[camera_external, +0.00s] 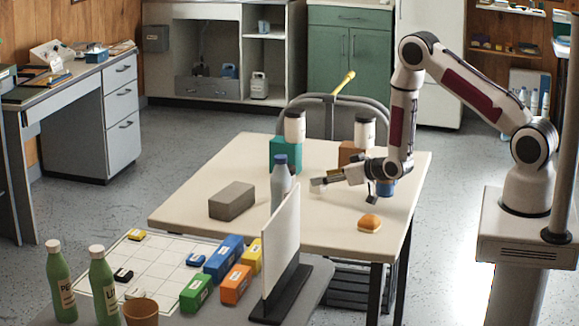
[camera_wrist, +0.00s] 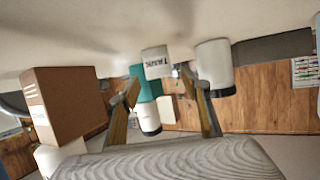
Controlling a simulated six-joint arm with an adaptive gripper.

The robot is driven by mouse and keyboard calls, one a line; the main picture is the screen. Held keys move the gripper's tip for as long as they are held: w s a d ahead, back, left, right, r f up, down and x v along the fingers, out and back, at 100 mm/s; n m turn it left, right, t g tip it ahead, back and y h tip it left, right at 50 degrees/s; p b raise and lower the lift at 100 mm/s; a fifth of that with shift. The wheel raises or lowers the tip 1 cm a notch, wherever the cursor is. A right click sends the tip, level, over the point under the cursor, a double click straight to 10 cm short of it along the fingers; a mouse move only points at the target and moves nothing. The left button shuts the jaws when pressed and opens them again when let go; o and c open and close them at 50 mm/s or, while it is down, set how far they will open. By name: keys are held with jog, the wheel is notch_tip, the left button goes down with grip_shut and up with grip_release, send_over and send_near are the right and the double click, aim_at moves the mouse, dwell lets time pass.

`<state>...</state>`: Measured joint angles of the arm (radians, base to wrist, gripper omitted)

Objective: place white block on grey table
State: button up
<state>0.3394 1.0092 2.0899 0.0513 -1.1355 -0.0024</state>
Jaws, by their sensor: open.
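A small white block (camera_external: 317,186) lies on the cream table, just off my gripper's tips. In the wrist view, which looks upside down, the white block (camera_wrist: 157,62) carries dark lettering and shows beyond and between my fingertips. My gripper (camera_external: 331,182) is low over the cream table, pointing left. Its fingers stand apart in the wrist view (camera_wrist: 160,82), with nothing clearly held. Whether the tips touch the block I cannot tell. The grey table (camera_external: 316,292) is at the front, partly hidden by an upright white panel and other things.
A bottle (camera_external: 281,182) and grey brick (camera_external: 232,201) stand on the cream table (camera_external: 195,212). A teal box (camera_external: 286,155) and brown box (camera_external: 350,152) stand behind. An orange item (camera_external: 369,223) lies nearer. The white panel (camera_external: 282,240), coloured boxes and green bottles crowd the front table.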

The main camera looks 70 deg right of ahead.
jog(key=shift+x, duration=2.35)
grip_shut()
jog(key=shift+r, duration=0.15)
jog(key=shift+r, duration=4.85)
